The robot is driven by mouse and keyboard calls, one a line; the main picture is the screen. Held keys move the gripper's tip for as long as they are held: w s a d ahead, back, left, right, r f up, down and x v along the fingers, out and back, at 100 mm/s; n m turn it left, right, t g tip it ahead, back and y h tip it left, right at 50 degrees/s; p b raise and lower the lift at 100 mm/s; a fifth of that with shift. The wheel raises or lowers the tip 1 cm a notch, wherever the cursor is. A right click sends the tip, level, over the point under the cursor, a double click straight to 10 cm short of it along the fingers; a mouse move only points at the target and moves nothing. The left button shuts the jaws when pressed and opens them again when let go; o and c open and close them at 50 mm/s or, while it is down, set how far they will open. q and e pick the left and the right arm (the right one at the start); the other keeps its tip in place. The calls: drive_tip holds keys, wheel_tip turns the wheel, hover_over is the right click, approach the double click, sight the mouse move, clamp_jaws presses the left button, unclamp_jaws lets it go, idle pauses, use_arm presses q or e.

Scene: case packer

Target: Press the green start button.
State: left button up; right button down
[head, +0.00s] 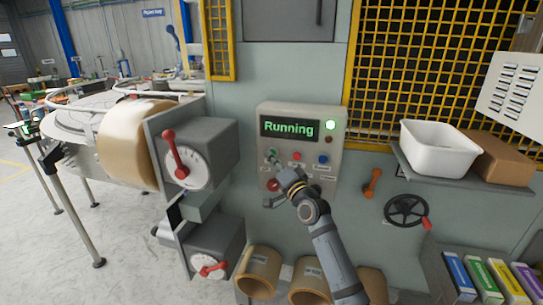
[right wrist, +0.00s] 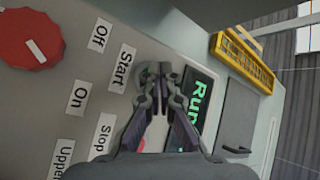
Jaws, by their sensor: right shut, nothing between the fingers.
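The grey control box (head: 300,135) has a display (head: 290,129) reading "Running" in green, and a lit green lamp (head: 330,125) beside it. The green start button (head: 271,153) is at the box's left, partly covered by my right gripper (head: 277,163). In the right wrist view the right gripper (right wrist: 157,74) is shut and empty, its fingertips beside the "Start" label (right wrist: 122,68). They hide the button there; I cannot tell whether they touch it. My left gripper is out of view.
A red button (head: 297,156) and a blue button (head: 322,159) sit right of the start button. A red knob (head: 273,184) is below. Left stands a grey dial box (head: 200,150) with a red lever. Right is a shelf with a white bin (head: 440,148).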

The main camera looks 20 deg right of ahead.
drive_tip(key=shift+s, duration=0.1)
idle(0.3)
drive_tip(key=shift+s+a+p, duration=0.45)
drive_tip(key=shift+s+p, duration=0.2)
drive_tip(key=s+a+p, duration=0.1)
drive_tip(key=s, duration=0.1)
drive_tip(key=s+a+p, duration=0.1)
drive_tip(key=s, duration=0.1)
drive_tip(key=shift+a, duration=0.4)
idle(0.4)
